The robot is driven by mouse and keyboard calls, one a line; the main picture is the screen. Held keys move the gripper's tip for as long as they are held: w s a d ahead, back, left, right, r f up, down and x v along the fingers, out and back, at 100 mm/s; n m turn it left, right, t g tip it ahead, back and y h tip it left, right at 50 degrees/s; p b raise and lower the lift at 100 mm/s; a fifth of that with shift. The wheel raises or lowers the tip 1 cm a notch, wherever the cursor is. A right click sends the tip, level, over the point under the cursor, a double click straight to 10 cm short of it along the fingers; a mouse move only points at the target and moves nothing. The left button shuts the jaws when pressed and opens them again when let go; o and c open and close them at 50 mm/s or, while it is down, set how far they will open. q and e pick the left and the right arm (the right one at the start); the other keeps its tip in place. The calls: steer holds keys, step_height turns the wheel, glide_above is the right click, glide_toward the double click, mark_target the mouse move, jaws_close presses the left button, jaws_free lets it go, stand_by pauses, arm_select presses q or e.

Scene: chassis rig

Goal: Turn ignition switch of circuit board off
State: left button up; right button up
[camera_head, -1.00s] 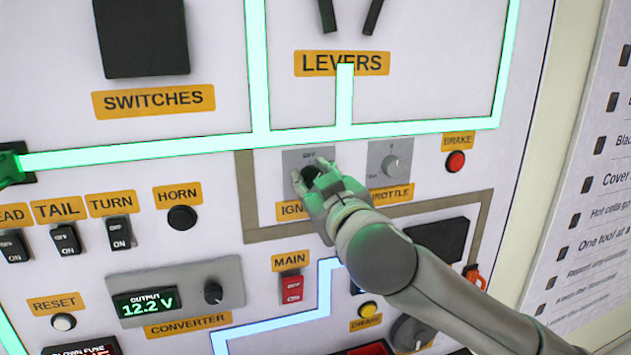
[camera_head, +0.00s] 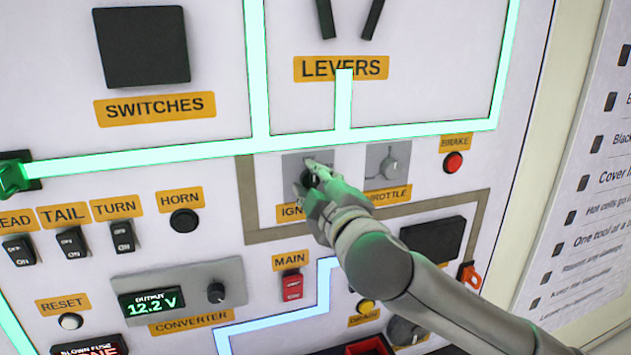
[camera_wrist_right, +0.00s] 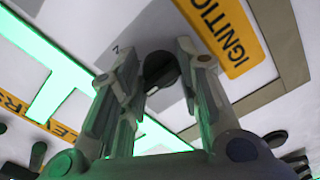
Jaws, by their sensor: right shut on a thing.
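The ignition switch is a dark round knob (camera_head: 308,180) on a grey plate (camera_head: 293,166), above a partly covered orange "IGNITION" label (camera_head: 291,213). My right gripper (camera_head: 307,174) is at the knob, with its fingers on either side. In the right wrist view the black knob (camera_wrist_right: 161,71) sits between the two fingertips of the gripper (camera_wrist_right: 158,72), and the "IGNITION" label (camera_wrist_right: 222,37) shows at upper right. The gripper is shut on the knob. The plate's markings are mostly hidden by the fingers. My left gripper is not seen.
The red main switch (camera_head: 292,287) sits below. Levers (camera_head: 326,18) hang above. A lit green strip (camera_head: 150,154) crosses the board.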

steer(key=shift+f, duration=0.1)
stand_by(0.3)
steer(key=o, duration=1)
steer(key=v, duration=1.2)
